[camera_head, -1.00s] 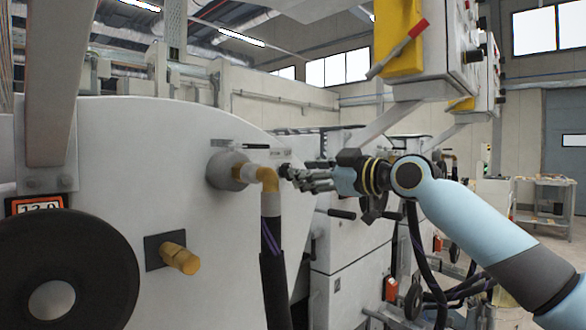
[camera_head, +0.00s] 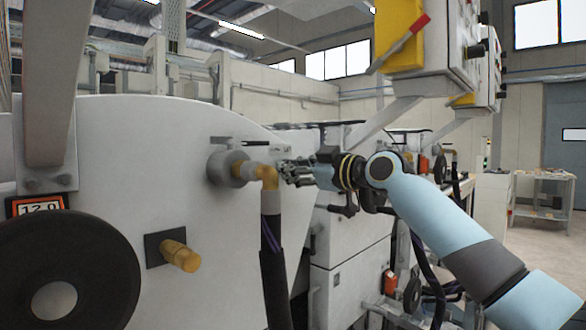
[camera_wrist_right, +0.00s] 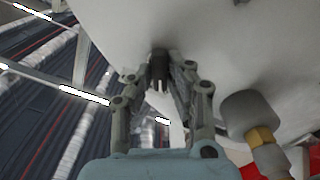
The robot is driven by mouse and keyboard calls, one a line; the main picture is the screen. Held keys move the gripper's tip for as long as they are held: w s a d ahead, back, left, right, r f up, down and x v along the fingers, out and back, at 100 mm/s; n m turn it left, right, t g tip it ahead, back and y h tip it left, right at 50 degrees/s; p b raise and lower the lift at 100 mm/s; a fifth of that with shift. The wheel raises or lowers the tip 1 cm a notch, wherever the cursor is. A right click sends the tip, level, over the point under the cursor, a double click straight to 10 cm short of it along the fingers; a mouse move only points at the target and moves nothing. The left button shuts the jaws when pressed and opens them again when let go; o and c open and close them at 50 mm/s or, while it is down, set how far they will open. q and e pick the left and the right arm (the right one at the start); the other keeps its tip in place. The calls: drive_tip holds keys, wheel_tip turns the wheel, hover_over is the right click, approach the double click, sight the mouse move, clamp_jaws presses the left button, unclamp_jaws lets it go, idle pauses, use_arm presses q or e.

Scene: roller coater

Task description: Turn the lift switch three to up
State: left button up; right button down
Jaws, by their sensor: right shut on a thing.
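The right gripper (camera_head: 284,172) is at the side of the large white machine panel (camera_head: 150,135), just right of the brass-and-grey hose fitting (camera_head: 232,168). In the right wrist view its fingers (camera_wrist_right: 160,78) close around a small dark switch knob (camera_wrist_right: 158,64) on the pale panel. I take this knob to be the lift switch; its label and its pointing direction cannot be read. In the head view the knob is hidden by the fingers. My left gripper is not in view.
The hose fitting also shows close beside the gripper in the right wrist view (camera_wrist_right: 252,115). A dark hose (camera_head: 275,270) hangs from it. A black round wheel (camera_head: 60,270) and a brass knob (camera_head: 180,256) are at lower left. A yellow control box (camera_head: 398,35) hangs above my arm.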

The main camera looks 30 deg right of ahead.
drive_tip(key=shift+m, duration=0.4)
drive_tip(key=shift+d+m+p, duration=0.2)
drive_tip(key=shift+m+p, duration=1.7)
drive_tip(key=shift+m, duration=3.6)
drive_tip(key=c, duration=1.3)
unclamp_jaws()
